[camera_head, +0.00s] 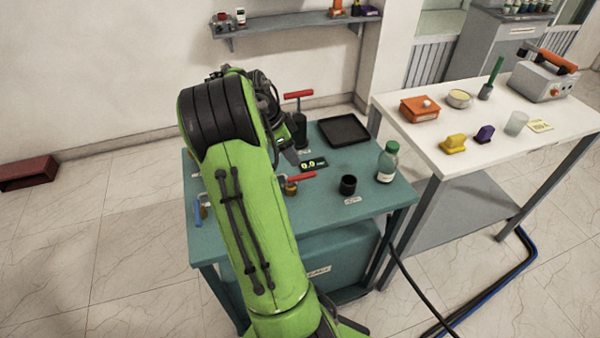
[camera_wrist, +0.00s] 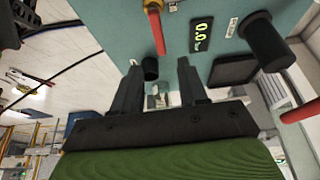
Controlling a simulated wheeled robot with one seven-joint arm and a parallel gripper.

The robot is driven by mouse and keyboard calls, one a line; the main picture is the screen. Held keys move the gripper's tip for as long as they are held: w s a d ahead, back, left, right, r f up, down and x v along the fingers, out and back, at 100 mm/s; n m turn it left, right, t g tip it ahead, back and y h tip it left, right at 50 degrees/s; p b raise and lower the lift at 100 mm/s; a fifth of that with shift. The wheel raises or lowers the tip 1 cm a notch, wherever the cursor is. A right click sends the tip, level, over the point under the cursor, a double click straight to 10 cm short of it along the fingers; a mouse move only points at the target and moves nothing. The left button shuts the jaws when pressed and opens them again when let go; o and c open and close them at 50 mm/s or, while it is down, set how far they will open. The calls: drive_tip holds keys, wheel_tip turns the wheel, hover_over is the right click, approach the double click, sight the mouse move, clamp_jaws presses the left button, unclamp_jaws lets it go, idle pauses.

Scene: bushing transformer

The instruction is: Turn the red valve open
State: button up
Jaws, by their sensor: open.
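The red valve's handle (camera_head: 302,176) is a short red lever on a brass body on the teal bench, just in front of a small digital display (camera_head: 313,165). The lever also shows in the wrist view (camera_wrist: 157,32), beyond my fingertips near the top. My gripper (camera_wrist: 158,78) is open and empty, its two dark fingers apart. It is not touching the lever. In the head view my green arm hides part of the bench and most of the gripper. A second red handle (camera_head: 298,95) stands farther back on a dark post.
On the bench (camera_head: 232,230) are a black cup (camera_head: 348,185), a green-capped bottle (camera_head: 387,163), a black tray (camera_head: 343,131) and a blue handle (camera_head: 198,207) at the left. A white table (camera_head: 410,140) with several items stands at right. A wall shelf (camera_head: 285,24) is behind.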

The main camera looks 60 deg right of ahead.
sight(305, 174)
drive_tip(key=b+x, duration=0.1)
drive_tip(key=x, duration=0.8)
clamp_jaws()
